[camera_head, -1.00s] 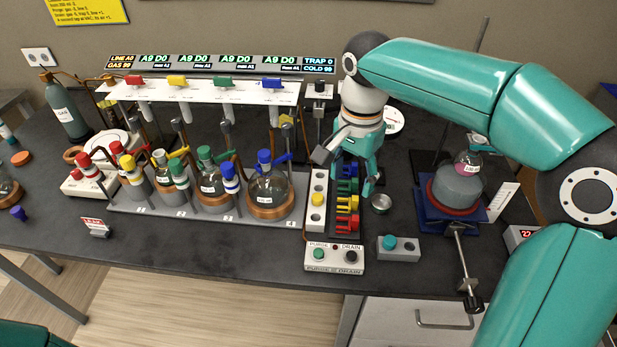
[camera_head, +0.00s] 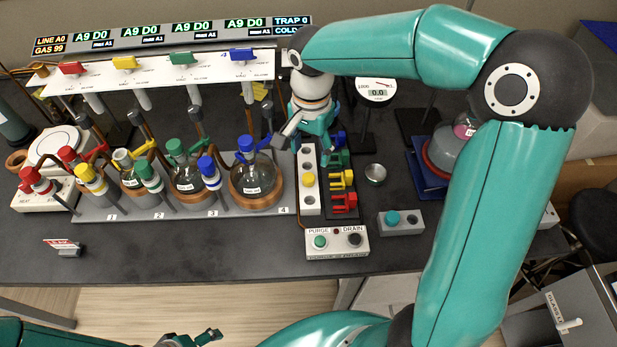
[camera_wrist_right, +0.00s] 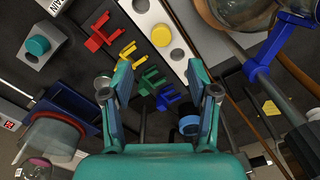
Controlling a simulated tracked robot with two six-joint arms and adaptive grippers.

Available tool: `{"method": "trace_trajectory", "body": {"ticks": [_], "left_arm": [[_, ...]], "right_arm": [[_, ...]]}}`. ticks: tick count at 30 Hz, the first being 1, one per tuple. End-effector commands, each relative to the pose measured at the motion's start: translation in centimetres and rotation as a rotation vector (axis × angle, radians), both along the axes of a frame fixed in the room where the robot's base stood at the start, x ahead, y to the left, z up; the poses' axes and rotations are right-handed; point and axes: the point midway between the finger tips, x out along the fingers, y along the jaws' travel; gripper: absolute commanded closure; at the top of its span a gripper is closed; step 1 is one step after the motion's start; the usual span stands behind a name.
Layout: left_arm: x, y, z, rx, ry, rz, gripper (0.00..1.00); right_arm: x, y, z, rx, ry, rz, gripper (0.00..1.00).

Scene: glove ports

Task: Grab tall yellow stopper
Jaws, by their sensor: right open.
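A yellow stopper (camera_head: 308,180) stands in the white rack (camera_head: 309,204), right of the flask row. The right wrist view shows it from above as a round yellow top (camera_wrist_right: 161,35). My right gripper (camera_head: 316,134) hangs over the rack's far end, beyond the yellow stopper. In the right wrist view its fingers (camera_wrist_right: 158,88) are spread with nothing between their tips; the yellow stopper lies ahead of them, and a blue round piece (camera_wrist_right: 189,125) is seen nearer the palm. My left gripper (camera_head: 207,337) shows small at the bottom edge, away from the rack; its jaw state is unclear.
Coloured clips (camera_head: 343,180) stand right of the rack. A flask with a blue stopper (camera_head: 257,186) stands close on its left. The purge/drain box (camera_head: 336,243) is in front, with a grey block holding a teal piece (camera_head: 400,222) to the right.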

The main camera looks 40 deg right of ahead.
Motion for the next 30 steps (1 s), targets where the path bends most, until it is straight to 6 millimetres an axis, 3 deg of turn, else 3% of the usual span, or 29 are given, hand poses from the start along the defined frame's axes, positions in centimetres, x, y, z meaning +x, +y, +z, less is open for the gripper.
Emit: {"method": "trace_trajectory", "body": {"ticks": [3,11,21,30], "left_arm": [[0.0,0.0,0.2,0.000,0.000,0.000,0.22],[0.0,0.0,0.4,0.000,0.000,0.000,0.22],[0.0,0.0,1.6,0.000,-0.001,0.000,0.22],[0.0,0.0,1.6,0.000,0.000,0.000,0.22]], "right_arm": [[0.0,0.0,-1.9,-0.002,0.004,0.002,0.40],[0.1,0.3,-3.5,0.000,0.002,0.005,0.40],[0.2,0.7,-7.7,0.000,0.003,0.006,0.40],[0.3,0.7,-8.2,0.000,-0.001,0.006,0.42]]}}
